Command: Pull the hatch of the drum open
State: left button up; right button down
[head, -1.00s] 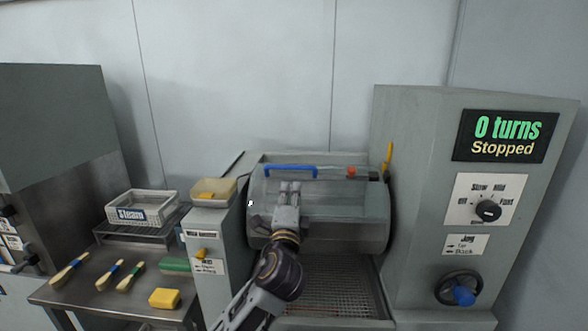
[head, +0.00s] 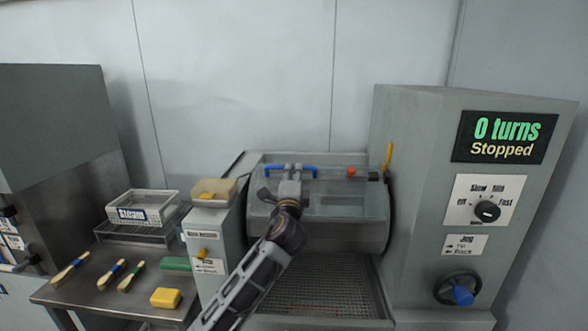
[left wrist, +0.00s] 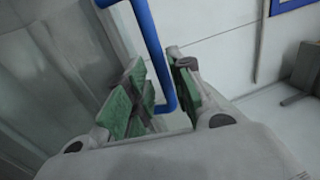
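The drum (head: 350,236) is a grey cylinder with a pale, glassy hatch (head: 340,206) on its front and a blue bar handle (head: 309,168) along the top. The hatch looks closed. My left gripper (head: 292,170) is at the middle of the blue handle. In the left wrist view the blue handle (left wrist: 146,35) runs between the two green-padded fingers of my left gripper (left wrist: 158,75). The fingers stand apart, with gaps beside the bar. Whether a pad touches it I cannot tell. My right gripper is out of view.
A red knob (head: 350,172) and a yellow lever (head: 387,156) are right of the handle. The control cabinet (head: 415,180) stands at the right, its display (head: 505,137) reading "0 turns Stopped". A side table (head: 75,296) with brushes and a yellow block (head: 165,298) is at the left.

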pick_arm(q)
jog(key=shift+x, duration=1.75)
grip_shut()
